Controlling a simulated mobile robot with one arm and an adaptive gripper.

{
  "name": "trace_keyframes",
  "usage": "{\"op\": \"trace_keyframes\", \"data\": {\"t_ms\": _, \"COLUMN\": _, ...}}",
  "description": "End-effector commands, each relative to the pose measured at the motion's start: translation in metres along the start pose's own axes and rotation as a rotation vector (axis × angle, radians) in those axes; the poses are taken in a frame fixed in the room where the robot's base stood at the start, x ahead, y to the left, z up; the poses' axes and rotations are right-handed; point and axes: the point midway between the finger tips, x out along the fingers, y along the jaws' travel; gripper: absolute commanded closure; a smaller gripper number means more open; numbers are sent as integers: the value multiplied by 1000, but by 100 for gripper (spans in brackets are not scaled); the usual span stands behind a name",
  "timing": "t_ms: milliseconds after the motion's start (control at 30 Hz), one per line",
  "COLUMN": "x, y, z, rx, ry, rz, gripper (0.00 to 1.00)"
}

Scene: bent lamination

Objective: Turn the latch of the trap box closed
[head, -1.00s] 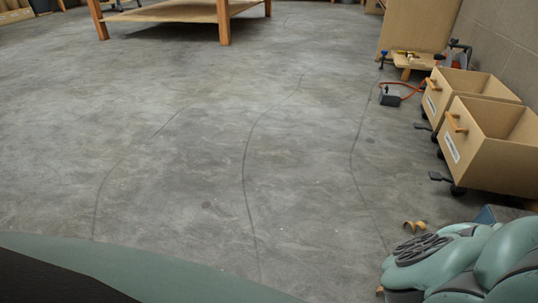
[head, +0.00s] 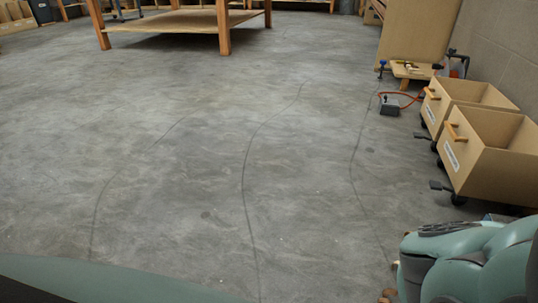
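I cannot make out a trap box or a latch in the head view. My arm's rounded green links (head: 465,262) fill the lower right corner and hide the floor behind them. My gripper is not in view, so I cannot tell what it holds or touches. Small brown rounded bits (head: 388,295) show at the bottom edge, just left of the arm; I cannot tell what they are.
Two open wooden boxes on casters, a nearer one (head: 488,171) and a farther one (head: 440,109), stand along the right wall. A wooden table (head: 170,22) stands at the back. The middle floor is clear.

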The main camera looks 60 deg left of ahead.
Motion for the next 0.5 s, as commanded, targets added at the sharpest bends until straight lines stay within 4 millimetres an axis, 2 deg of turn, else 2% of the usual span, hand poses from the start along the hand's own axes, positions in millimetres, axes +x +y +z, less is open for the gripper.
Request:
{"op": "trace_keyframes", "data": {"t_ms": 267, "x": 1, "y": -1, "z": 0, "rx": 0, "ry": -1, "rz": -3, "gripper": 95}}
{"op": "trace_keyframes", "data": {"t_ms": 300, "x": 1, "y": -1, "z": 0, "rx": 0, "ry": -1, "rz": -3, "gripper": 54}}
{"op": "trace_keyframes", "data": {"t_ms": 500, "x": 1, "y": -1, "z": 0, "rx": 0, "ry": -1, "rz": -2, "gripper": 33}}
